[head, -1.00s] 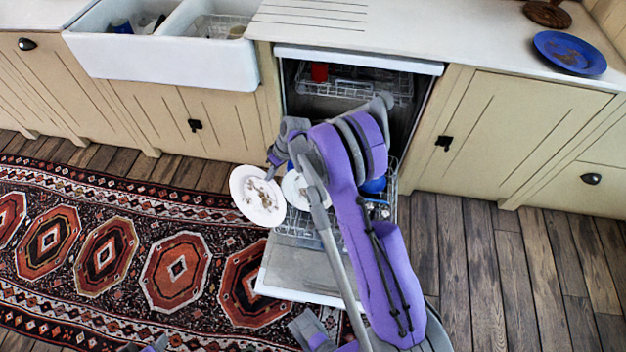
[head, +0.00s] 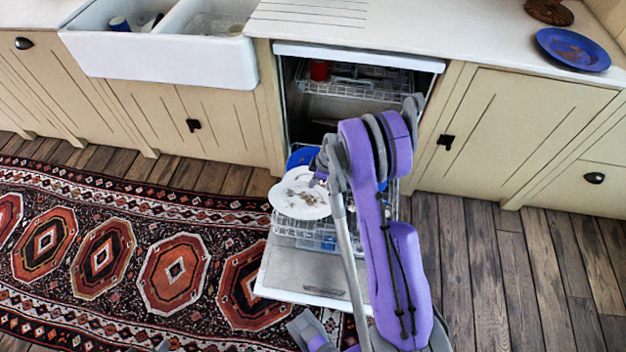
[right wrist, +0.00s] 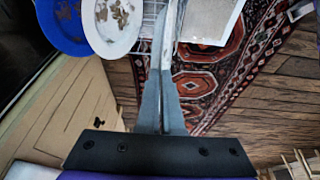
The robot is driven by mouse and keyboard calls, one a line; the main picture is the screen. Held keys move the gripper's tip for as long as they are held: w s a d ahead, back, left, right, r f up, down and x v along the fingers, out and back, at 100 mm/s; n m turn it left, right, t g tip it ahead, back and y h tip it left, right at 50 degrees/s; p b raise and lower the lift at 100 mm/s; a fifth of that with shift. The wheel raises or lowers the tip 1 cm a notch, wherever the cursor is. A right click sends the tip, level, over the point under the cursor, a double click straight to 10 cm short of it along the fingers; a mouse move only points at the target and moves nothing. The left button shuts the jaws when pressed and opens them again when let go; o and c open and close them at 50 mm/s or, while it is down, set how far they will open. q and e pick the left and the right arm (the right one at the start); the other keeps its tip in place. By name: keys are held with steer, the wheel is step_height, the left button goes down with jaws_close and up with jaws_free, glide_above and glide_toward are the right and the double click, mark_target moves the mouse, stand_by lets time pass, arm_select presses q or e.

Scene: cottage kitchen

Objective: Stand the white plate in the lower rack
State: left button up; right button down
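The white plate (head: 298,203) has brown food stains and is tilted, its face toward me, over the left part of the lower rack (head: 318,236). My right gripper (head: 318,178) is at its upper right edge. In the right wrist view the fingers (right wrist: 165,100) are closed on a thin pale edge, which looks like this plate seen edge-on. Another stained white plate (right wrist: 118,22) is beside it there, with a blue plate (right wrist: 62,22) behind. I cannot tell whether the held plate touches the rack wires. My left gripper is not clearly visible.
The dishwasher door (head: 305,275) is folded down. The upper rack (head: 350,88) holds a red cup (head: 319,70). A blue plate (head: 573,49) lies on the counter (head: 470,35). The sink (head: 165,50) is at upper left. A patterned rug (head: 110,250) covers the floor at left.

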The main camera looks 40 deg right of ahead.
steer(key=b, duration=0.2)
glide_above(310, 205)
steer(key=s, duration=0.1)
step_height(310, 205, down, 4)
steer(key=f+b, duration=0.2)
steer(key=f, duration=0.1)
steer(key=f+b, duration=0.2)
steer(key=f, duration=0.1)
steer(key=f+b, duration=0.2)
steer(key=f, duration=0.1)
steer(key=shift+d, duration=0.35)
steer(key=c, duration=1)
jaws_free()
steer(key=shift+s+r, duration=0.1)
steer(key=p+v, duration=0.2)
steer(key=v, duration=0.8)
steer(key=shift+r, duration=0.3)
